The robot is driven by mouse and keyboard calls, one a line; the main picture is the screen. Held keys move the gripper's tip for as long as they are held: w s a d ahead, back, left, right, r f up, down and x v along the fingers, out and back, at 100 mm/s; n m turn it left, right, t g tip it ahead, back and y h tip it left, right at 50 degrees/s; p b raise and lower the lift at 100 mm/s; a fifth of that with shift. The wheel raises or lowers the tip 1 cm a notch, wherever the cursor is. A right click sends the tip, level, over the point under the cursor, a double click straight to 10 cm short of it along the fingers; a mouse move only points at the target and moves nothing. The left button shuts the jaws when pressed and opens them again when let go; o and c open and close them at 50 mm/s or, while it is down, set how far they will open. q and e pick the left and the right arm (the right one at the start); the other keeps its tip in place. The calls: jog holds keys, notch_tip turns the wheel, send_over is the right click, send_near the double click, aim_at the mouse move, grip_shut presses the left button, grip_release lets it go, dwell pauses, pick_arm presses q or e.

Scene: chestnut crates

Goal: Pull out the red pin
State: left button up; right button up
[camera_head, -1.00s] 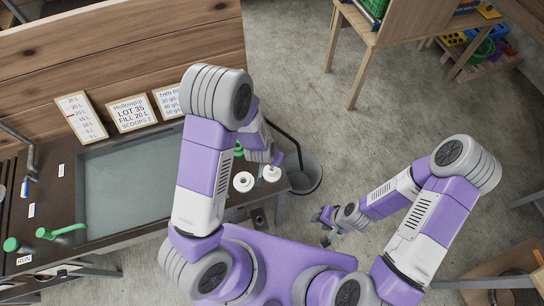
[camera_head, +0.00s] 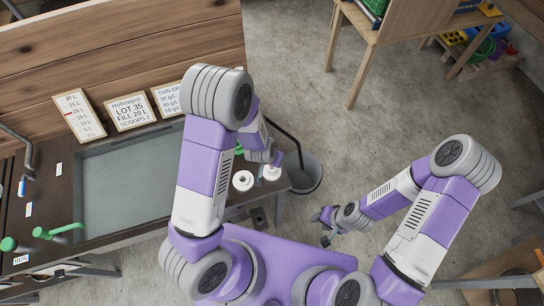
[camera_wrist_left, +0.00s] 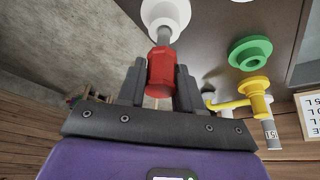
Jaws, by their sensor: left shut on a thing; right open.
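The red pin (camera_wrist_left: 160,72) shows in the left wrist view as a red grip on a grey shaft. The shaft runs up to a round white fitting (camera_wrist_left: 166,16). My left gripper (camera_wrist_left: 161,85) has its two dark fingers on either side of the red grip and is shut on it. In the head view the left arm comes down over the bench's right end, by a white fitting (camera_head: 271,173); the red pin is hidden there. My right gripper (camera_head: 327,229) is open and empty, held over the floor right of the bench.
A second white ring (camera_head: 243,181) stands left of the gripped fitting. A green flange (camera_wrist_left: 250,53) and yellow tap (camera_wrist_left: 246,101) are close by in the wrist view. The bench holds a grey basin (camera_head: 125,185); a grey bin (camera_head: 303,174) stands at its right end.

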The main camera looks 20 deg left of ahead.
pick_arm(q)
jog(key=shift+f+b, duration=1.85)
jog(key=shift+f, duration=0.25)
jog(key=o, duration=1.2)
jog(key=shift+r, duration=0.15)
jog(key=p+v, duration=0.1)
jog(key=v, duration=0.6)
jog(key=shift+s+r+p, duration=0.1)
jog(key=shift+r+p, duration=0.1)
jog(key=shift+p, duration=0.2)
jog(key=shift+f, duration=0.1)
